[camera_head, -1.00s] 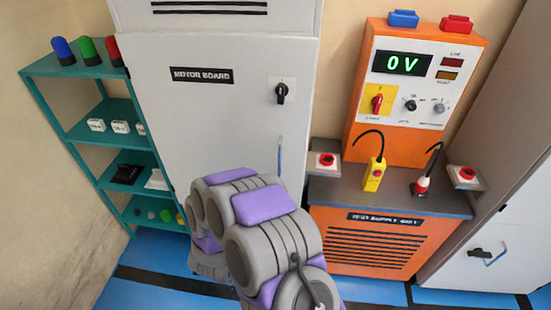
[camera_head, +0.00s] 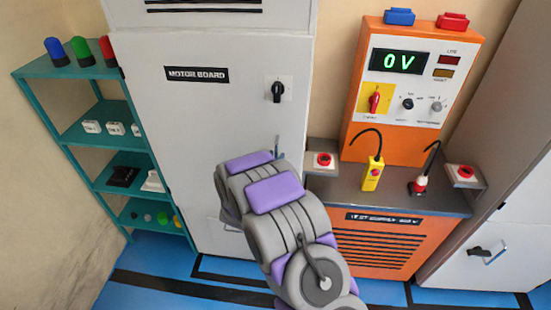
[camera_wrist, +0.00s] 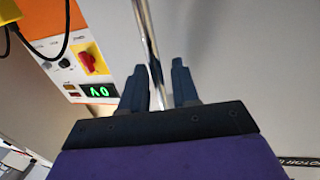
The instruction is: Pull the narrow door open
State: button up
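The grey cabinet door (camera_head: 205,120) labelled MOTOR BOARD stands at the left centre of the head view and looks closed. Its upright metal handle (camera_head: 277,147) is near the door's right edge, with its lower part hidden behind my arm. In the wrist view the shiny handle bar (camera_wrist: 148,40) runs down between the two fingers of my gripper (camera_wrist: 160,85). The fingers are apart, one on each side of the bar, with a small gap beside it. My gripper is hidden behind my arm in the head view.
A black rotary switch (camera_head: 277,90) sits above the handle. The orange test supply (camera_head: 400,160) stands close on the right, with a side ledge holding a red button (camera_head: 323,160). A teal shelf (camera_head: 105,135) is on the left. Blue floor (camera_head: 160,270) shows in front.

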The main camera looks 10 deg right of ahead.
jog(key=shift+w+d, duration=0.15)
jog(key=shift+w, duration=0.15)
jog(key=shift+c, duration=0.3)
grip_shut()
